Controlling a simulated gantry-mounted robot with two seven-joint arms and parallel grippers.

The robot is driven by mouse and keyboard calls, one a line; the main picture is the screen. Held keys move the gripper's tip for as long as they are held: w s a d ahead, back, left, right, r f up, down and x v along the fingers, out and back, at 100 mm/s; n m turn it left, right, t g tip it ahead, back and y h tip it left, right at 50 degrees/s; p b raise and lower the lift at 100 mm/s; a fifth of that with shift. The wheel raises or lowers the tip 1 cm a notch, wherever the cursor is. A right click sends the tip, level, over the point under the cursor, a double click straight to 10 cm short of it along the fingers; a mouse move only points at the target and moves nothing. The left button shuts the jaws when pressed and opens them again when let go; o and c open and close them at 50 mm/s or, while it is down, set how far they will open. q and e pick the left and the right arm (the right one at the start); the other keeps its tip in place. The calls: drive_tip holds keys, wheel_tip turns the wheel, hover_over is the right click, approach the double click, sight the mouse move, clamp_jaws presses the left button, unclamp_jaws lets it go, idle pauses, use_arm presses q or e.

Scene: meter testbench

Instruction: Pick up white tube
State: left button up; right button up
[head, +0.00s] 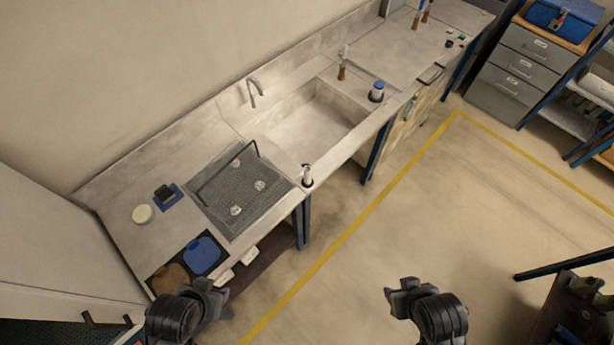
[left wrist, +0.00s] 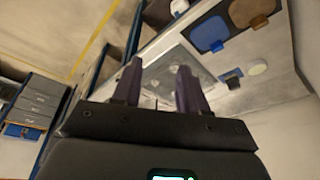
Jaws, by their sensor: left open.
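I cannot say for certain which thing is the white tube. A small white bottle with a dark base (head: 307,174) stands upright at the counter's front edge. A white container with a blue cap (head: 377,92) stands right of the sink. My left gripper (head: 214,291) is at the lower left in front of the counter; its fingers also show in the left wrist view (left wrist: 160,66), apart with nothing between them. My right gripper (head: 398,293) is over the floor, clear of the counter; its jaws are too small to read.
The sink (head: 315,125) has a tap (head: 254,92). A dark mesh tray (head: 238,190) lies left of it. A pale round item (head: 141,214) and a blue item (head: 169,196) lie on the left counter. Blue and brown pads (head: 202,256) are near its front. Open floor lies right.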

use_arm(q)
drive_tip(key=shift+o, duration=0.4)
drive_tip(key=o, duration=0.3)
